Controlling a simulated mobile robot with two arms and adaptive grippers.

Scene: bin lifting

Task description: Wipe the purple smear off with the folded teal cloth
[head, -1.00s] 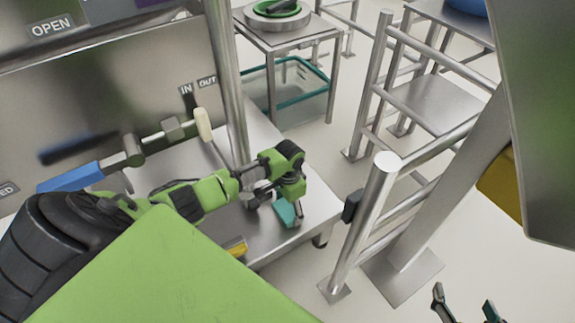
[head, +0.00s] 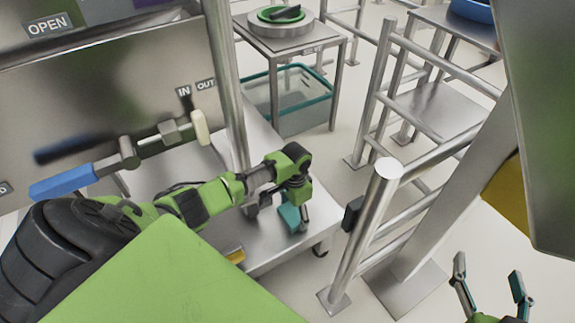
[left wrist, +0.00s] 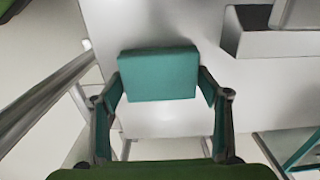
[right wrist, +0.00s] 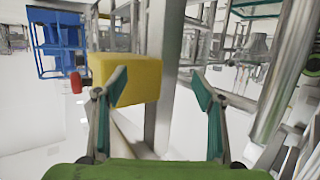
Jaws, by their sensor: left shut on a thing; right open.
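My left gripper (head: 293,221) is shut on the folded teal cloth (head: 288,217), over the right end of the steel tabletop (head: 262,240). In the left wrist view the teal cloth (left wrist: 158,74) sits squarely between the two fingers, above a pale surface; I cannot tell whether it touches that surface. My right gripper (head: 488,270) is open and empty at the lower right of the head view, apart from the table.
A steel post (head: 228,90) rises from the tabletop beside my left arm. A steel rail frame (head: 372,225) stands right of the table. A yellow block (right wrist: 130,78) is near my right gripper.

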